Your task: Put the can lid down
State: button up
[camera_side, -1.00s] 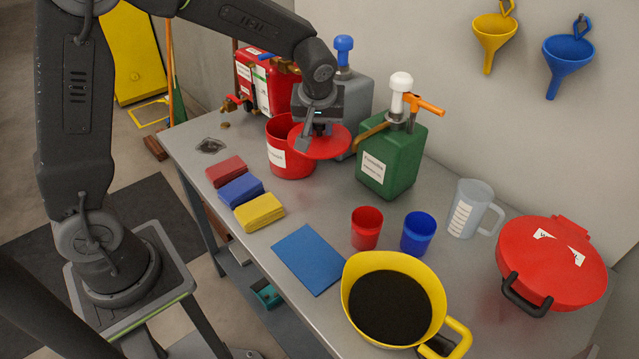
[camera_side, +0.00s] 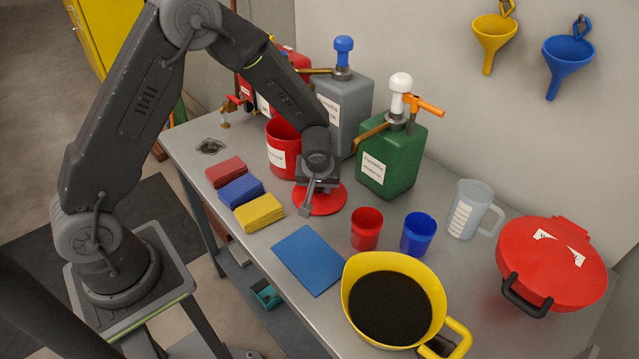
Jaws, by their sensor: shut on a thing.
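The can lid is a flat red disc (camera_side: 330,199) in the side view, at or just above the grey table top, in front of the red can (camera_side: 284,150) with a white label. My gripper (camera_side: 309,200) is over the lid's left side and shut on it; the fingers and wrist hide part of the lid. I cannot tell for certain whether the lid touches the table. The red can stands open behind and left of the lid.
A green pump can (camera_side: 392,160) stands right of the lid, a grey one (camera_side: 343,105) behind. Folded cloths (camera_side: 259,212), a blue mat (camera_side: 308,259), a red cup (camera_side: 366,229) and a blue cup (camera_side: 418,233) stand nearer the front. A yellow pot (camera_side: 437,300) holds dark contents.

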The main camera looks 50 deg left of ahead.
jog(key=shift+f, duration=0.1)
jog(key=o, duration=0.9)
jog(key=shift+o, duration=0.2)
jog(key=s+d+r+m, duration=0.1)
jog(key=s+r, duration=0.3)
jog(key=r, duration=0.3)
jog(key=s+d+r+m+t+h, duration=0.1)
jog(key=s+r, duration=0.3)
jog(key=r, duration=0.4)
jog(key=s+d+r+m, duration=0.1)
jog(key=s+r+m, duration=0.1)
jog(key=s+r, duration=0.4)
jog(key=s+d+r+m+t+h, duration=0.1)
jog(key=s+r+m, duration=0.4)
jog(key=s, duration=0.5)
jog(key=shift+d+r+h, duration=0.15)
jog(key=shift+d+h, duration=0.2)
jog(key=shift+h, duration=0.25)
